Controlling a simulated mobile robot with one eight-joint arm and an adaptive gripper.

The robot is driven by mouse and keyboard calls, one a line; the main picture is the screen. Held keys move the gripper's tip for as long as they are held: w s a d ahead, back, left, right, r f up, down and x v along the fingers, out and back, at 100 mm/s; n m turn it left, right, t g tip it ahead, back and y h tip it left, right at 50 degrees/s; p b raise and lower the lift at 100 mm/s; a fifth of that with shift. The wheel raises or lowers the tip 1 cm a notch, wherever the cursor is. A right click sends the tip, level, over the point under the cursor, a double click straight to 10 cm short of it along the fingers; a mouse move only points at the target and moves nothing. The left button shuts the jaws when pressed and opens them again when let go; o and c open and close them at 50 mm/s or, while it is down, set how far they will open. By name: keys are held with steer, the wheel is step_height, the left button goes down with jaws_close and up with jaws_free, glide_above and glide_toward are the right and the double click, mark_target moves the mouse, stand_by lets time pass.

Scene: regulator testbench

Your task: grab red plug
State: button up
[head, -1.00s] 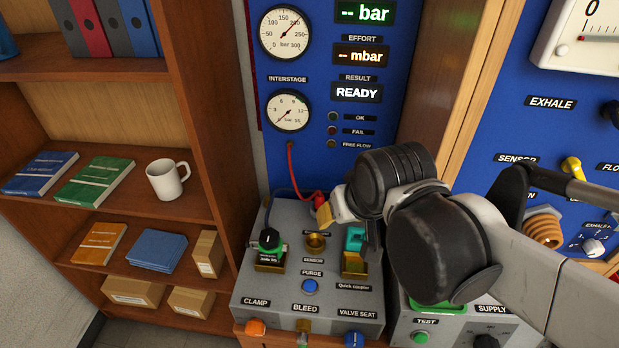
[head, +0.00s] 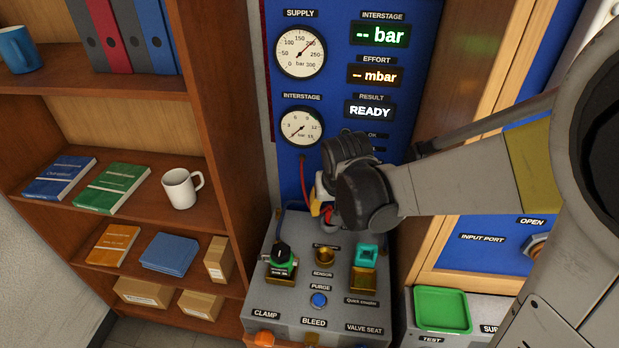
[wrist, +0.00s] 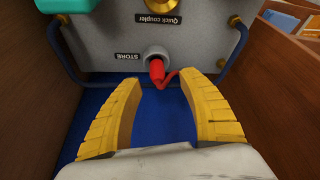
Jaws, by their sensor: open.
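The red plug (wrist: 157,72) sits in a metal socket beside the STORE label on the grey bench box, with a red hose running from it. In the head view the plug (head: 328,214) is partly hidden behind my gripper. My gripper (wrist: 162,88) is open, with its two yellow ribbed fingers spread on either side of the hose and just short of the plug. No finger clearly touches the plug. In the head view my gripper (head: 318,205) is over the back edge of the box, below the interstage gauge.
On the box are a green-topped part (head: 281,260), a brass socket (head: 324,255), a teal coupler (head: 367,253) and a blue purge button (head: 319,300). A wooden shelf (head: 225,150) stands at left.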

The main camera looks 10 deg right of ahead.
steer(key=b+x, duration=0.1)
steer(key=x, duration=0.1)
steer(key=b+x, duration=0.1)
steer(key=x, duration=0.2)
steer(key=shift+d+f, duration=0.2)
steer(key=shift+f, duration=0.1)
jaws_close()
